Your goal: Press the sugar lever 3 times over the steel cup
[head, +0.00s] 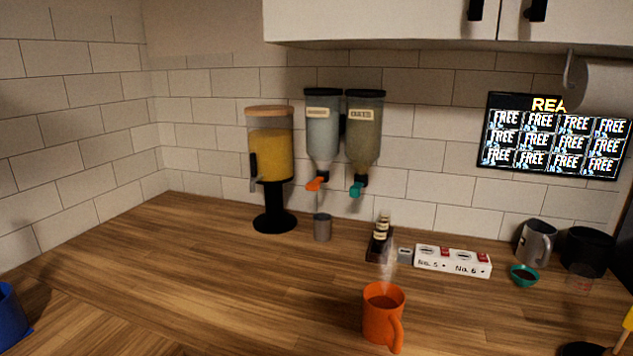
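Two wall dispensers hang side by side. The left dispenser (322,135) has pale contents and an orange lever (315,184) at its spout. The right dispenser (363,140) has greenish-grey contents and a teal lever (356,190). Both labels are too small to read surely. A small steel cup (322,228) stands upright on the counter below the orange lever. A thin pale streak shows between lever and cup; I cannot tell whether it is falling sugar. Neither of my grippers is in view.
A yellow-filled dispenser (272,155) stands left of the cup. A steaming orange mug (383,313) stands in front. The left counter is mostly clear.

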